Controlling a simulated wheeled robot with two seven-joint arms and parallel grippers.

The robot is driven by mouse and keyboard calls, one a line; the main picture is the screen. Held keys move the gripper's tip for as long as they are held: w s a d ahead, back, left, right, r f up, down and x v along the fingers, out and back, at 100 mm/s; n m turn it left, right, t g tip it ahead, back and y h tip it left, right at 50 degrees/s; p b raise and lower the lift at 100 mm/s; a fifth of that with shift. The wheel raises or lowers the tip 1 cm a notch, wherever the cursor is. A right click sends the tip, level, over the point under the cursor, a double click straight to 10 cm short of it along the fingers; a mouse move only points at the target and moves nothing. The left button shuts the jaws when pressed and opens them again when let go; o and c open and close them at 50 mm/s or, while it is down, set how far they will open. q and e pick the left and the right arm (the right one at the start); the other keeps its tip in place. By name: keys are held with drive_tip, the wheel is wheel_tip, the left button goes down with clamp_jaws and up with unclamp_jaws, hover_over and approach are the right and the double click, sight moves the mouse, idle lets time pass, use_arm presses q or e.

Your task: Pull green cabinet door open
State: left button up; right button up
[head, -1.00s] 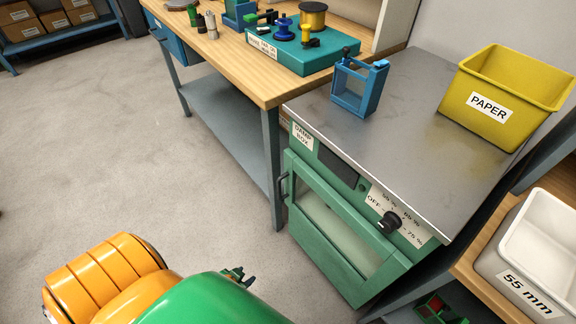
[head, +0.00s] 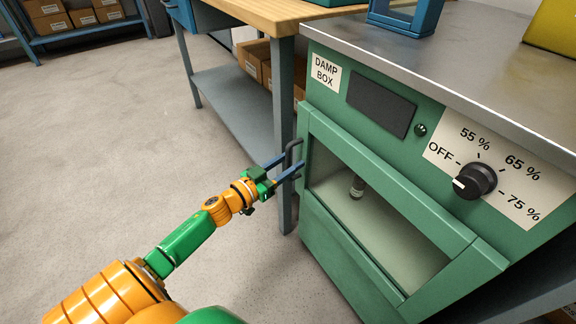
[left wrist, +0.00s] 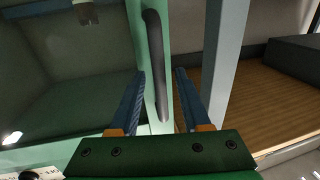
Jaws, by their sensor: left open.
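The green damp box cabinet (head: 325,55) stands at right, its windowed green door (head: 385,183) looking shut in its frame. A dark vertical bar handle (head: 290,152) is on the door's left edge. It also shows in the left wrist view (left wrist: 154,50). My left gripper (head: 287,168) is at the handle with its blue fingers apart. In the left wrist view the handle's lower part lies between the open fingers (left wrist: 163,95); I cannot tell whether they touch it. My right gripper is not in view.
A black knob (head: 475,181) and labels are on the cabinet front. A small dark-capped bottle (head: 357,187) shows through the window. A wooden workbench (head: 250,20) with a grey leg stands just behind the handle. The floor (head: 110,130) at left is clear.

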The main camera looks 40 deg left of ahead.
use_arm(q)
clamp_jaws()
idle(1.4)
